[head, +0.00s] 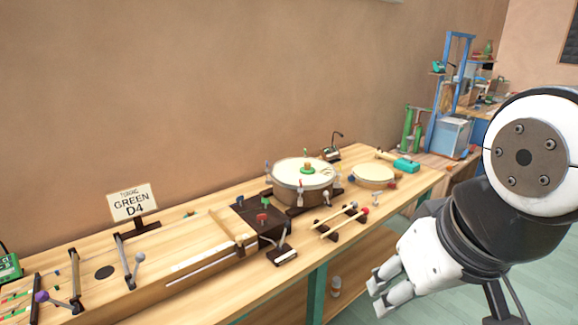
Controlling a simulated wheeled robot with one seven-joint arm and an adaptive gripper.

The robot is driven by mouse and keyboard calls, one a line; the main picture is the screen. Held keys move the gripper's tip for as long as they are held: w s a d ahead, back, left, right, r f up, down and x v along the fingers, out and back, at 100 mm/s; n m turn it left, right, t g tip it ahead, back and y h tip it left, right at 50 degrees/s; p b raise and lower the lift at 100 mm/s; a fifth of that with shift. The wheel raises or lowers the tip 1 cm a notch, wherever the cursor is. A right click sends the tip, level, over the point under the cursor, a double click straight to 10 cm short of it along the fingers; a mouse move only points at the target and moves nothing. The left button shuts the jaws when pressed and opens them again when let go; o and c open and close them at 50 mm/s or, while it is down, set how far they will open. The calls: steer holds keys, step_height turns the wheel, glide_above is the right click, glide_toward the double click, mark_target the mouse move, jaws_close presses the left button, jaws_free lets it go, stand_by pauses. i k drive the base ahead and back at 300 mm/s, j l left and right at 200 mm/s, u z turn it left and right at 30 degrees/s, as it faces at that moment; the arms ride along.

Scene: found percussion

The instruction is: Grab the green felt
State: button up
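A small green piece (266,201) stands on a dark block (247,222) at the right end of the long wooden instrument; it looks like the green felt, but it is too small to be sure. A red piece (262,218) and a blue piece (239,201) are on the same block. My gripper (379,294) is at the lower right, in front of the bench edge, well to the right of the block. Its two pale fingers are apart with nothing visible between them.
A round drum (302,170) with a green-centred top stands behind the block. Mallets (342,221) lie on dark rests to the right. A sign (132,203) reads "GREEN D4". A smaller drum (373,175) and a teal object (405,165) are at the bench's far end.

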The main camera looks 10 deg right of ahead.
mark_target(307, 169)
steer(key=z, duration=0.15)
steer(key=u, duration=0.45)
steer(key=i+l+u, duration=0.4)
steer(key=l, duration=0.15)
steer(key=l+u, duration=0.15)
steer(key=l, duration=0.15)
steer(key=l+u, duration=0.2)
steer(key=l, duration=0.15)
steer(key=i+l, duration=0.15)
steer(key=l, duration=0.4)
steer(key=i+l+u, duration=0.1)
steer(key=l, duration=0.4)
steer(key=i+l, duration=0.15)
steer(key=l, duration=0.4)
steer(key=i+l, duration=0.1)
steer(key=l, duration=0.45)
steer(key=i+l+u, duration=0.1)
steer(key=l, duration=0.45)
steer(key=i+l, duration=0.1)
steer(key=l, duration=0.45)
steer(key=u, duration=0.05)
